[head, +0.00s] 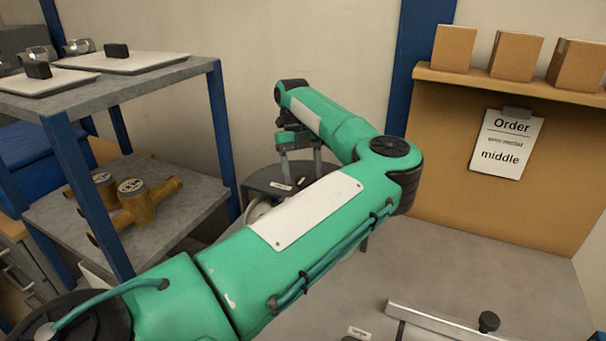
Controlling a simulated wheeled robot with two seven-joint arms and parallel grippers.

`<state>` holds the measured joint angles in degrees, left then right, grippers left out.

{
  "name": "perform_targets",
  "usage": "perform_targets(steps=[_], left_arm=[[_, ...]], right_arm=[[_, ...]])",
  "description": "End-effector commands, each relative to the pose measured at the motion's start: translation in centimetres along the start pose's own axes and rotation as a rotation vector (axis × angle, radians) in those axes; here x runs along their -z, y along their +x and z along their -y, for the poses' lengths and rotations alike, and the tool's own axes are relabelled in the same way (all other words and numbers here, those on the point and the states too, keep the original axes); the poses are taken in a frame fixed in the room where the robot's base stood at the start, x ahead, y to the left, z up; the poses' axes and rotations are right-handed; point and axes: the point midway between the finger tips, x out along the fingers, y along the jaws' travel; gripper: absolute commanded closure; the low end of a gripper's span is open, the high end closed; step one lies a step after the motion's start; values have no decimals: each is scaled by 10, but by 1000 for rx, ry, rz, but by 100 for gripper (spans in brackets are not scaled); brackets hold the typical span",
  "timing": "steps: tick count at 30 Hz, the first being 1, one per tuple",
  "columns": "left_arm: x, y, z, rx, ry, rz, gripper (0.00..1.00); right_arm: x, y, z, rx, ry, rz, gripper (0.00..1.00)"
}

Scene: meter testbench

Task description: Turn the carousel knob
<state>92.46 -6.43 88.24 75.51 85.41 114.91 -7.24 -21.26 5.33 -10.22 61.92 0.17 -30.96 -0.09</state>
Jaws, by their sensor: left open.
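The carousel (262,178) is a dark round unit with small white labels, standing on the bench behind my left arm. My green left forearm hides much of it. I cannot make out its knob. My left gripper (301,163) points down over the carousel, with its two fingers apart. I see nothing between them, and I cannot tell whether they touch anything. My right gripper is out of the picture.
At left stands a two-level shelf (190,72) with trays on top and brass meters (146,203) below. An order sheet (507,143) reading "middle" hangs on the back board, under several cardboard boxes (515,56). A metal bar fixture (440,322) lies at the front right.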

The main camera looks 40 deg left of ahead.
Motion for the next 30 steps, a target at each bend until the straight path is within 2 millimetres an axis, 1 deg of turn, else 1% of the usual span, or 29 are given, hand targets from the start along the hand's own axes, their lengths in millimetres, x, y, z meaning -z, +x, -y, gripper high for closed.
perform_targets(steps=[10, 15, 18, 21, 24, 30], left_arm=[[0, -69, 0, 5, 3, 1, 35], [0, -101, 0, 4, 2, 2, 35], [0, -115, 0, 2, 3, 1, 35], [0, -124, 0, 1, 1, 0, 35], [0, -128, 0, 0, 1, 0, 35], [0, -129, 0, -1, 0, 1, 35]], right_arm=[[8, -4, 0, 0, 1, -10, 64], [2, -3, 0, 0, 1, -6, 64], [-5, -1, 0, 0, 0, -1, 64], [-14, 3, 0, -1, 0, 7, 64], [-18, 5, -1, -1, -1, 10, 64], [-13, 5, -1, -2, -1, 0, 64]])
